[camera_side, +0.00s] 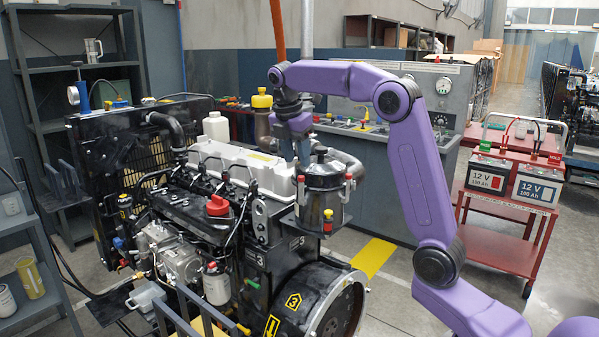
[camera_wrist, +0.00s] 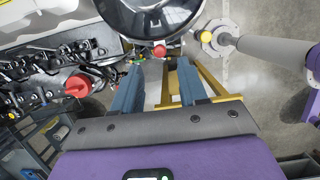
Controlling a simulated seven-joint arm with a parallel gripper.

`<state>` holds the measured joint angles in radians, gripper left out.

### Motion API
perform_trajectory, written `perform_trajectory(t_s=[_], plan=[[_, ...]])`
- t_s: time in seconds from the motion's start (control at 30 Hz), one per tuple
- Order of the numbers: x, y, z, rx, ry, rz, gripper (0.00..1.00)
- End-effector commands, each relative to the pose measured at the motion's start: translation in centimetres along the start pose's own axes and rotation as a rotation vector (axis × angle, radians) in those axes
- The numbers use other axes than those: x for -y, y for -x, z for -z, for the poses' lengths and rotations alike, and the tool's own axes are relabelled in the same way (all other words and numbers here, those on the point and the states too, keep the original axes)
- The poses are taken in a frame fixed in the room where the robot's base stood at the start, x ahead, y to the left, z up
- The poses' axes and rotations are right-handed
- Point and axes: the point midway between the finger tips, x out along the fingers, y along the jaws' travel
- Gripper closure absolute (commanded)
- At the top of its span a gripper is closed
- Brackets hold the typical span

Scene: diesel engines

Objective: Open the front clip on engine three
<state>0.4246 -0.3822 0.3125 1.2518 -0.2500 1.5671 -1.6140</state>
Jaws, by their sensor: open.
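Engine three (camera_side: 255,255), a black diesel engine marked 3, carries a shiny metal canister (camera_side: 322,192) at its right end. I cannot tell whether any clip is latched. My gripper (camera_side: 298,145) hangs by the top left of the canister. In the wrist view its blue fingers (camera_wrist: 160,72) are apart and empty, with a red tip (camera_wrist: 160,50) beyond them at the edge of the dark round canister (camera_wrist: 150,14).
A red cap (camera_side: 217,206) and white cover (camera_side: 240,168) top the engine. A yellow-capped container (camera_side: 262,112) stands behind. A grey control console (camera_side: 380,160) and a red cart (camera_side: 505,215) with two batteries stand behind and to the right. Shelves (camera_side: 75,75) line the left.

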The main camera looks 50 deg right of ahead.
Motion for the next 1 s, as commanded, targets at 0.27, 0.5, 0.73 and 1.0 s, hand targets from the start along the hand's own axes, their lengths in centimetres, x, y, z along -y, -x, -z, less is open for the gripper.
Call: perform_trajectory(t_s=[0.27,0.5,0.73,1.0], plan=[[0.1,-2.4,0.0,0.0,-0.001,0.002,0.57],[0.0,-4.3,0.0,0.0,-0.002,0.002,0.57],[0.0,-5.2,0.0,0.0,-0.001,0.0,0.57],[0.0,-5.4,0.0,0.0,-0.001,-0.001,0.57]])
